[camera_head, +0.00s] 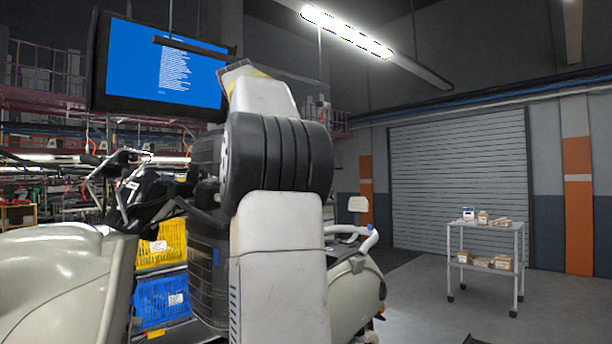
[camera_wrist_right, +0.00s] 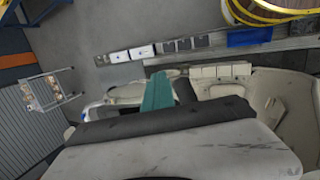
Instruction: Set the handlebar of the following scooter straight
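A beige scooter body (camera_head: 60,285) fills the lower left of the head view, with metal bars and dark parts (camera_head: 120,180) above and behind it. Another pale scooter (camera_head: 355,285) stands right of centre, partly hidden behind my arm. Its handlebar (camera_head: 365,237) shows as a white bar with a bluish grip; I cannot tell how far it is turned. In the right wrist view, pale body panels (camera_wrist_right: 285,95) lie at right and a teal piece (camera_wrist_right: 158,92) stands near the middle. Neither gripper's fingers show in either view, and nothing is seen held.
My large white arm with a black joint blocks the middle of the head view. Yellow (camera_head: 162,245) and blue (camera_head: 162,298) crates are stacked behind it. A small trolley (camera_head: 485,225) with boxes stands at right before a roller shutter (camera_head: 460,180). Floor around the trolley is clear.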

